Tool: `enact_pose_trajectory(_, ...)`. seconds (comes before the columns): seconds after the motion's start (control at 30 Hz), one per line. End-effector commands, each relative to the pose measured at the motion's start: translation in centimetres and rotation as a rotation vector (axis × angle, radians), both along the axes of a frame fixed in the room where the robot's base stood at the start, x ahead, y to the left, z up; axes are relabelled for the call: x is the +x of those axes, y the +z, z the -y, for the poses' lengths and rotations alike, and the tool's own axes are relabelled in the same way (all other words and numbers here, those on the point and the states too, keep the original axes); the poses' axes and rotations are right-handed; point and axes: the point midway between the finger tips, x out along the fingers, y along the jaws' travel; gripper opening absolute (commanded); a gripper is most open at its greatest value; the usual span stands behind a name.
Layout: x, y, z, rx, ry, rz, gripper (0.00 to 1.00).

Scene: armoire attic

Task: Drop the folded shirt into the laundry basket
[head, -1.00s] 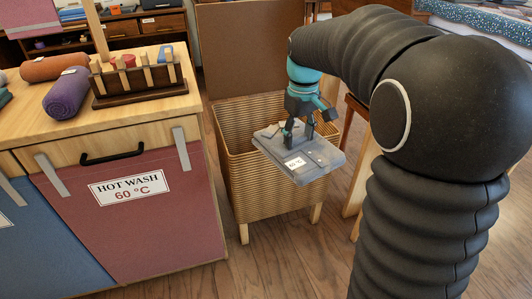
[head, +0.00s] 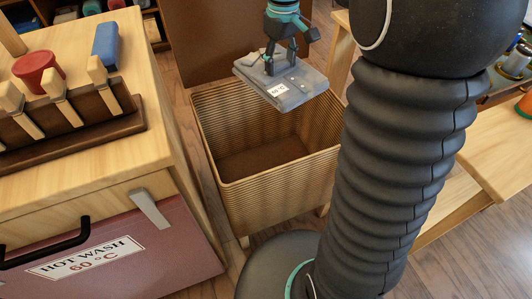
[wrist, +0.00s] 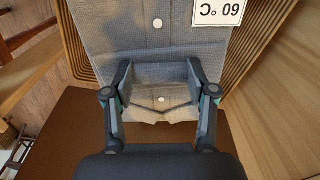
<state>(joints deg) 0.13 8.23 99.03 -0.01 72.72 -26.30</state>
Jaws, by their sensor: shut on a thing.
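The folded shirt (head: 283,80) is grey-blue with buttons and a white "60 °C" tag. My gripper (head: 278,62) is shut on it from above and holds it over the back part of the laundry basket's opening. The shirt also fills the upper middle of the wrist view (wrist: 155,50), pinched between both fingers (wrist: 160,95). The laundry basket (head: 275,195) is a tan ribbed box on legs with its top open. Its brown floor (head: 262,157) shows bare in the head view. The shirt hides part of the basket's back rim.
A wooden counter (head: 110,170) with a peg rack (head: 70,125), a red knob (head: 38,70) and a blue block (head: 105,45) stands left of the basket. Its front reads "HOT WASH 60 °C" (head: 85,258). A wooden bench (head: 480,160) stands at the right.

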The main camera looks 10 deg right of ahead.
Motion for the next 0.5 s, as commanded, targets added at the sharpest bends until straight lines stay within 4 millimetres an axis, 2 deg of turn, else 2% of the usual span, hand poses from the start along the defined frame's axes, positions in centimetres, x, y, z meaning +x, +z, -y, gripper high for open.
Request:
enact_pose_trajectory(0.17,0.0,-1.2,0.0,0.0,0.0,0.0,0.03)
enact_pose_trajectory(0.5,0.0,-5.0,0.0,0.0,0.0,-0.001,0.03)
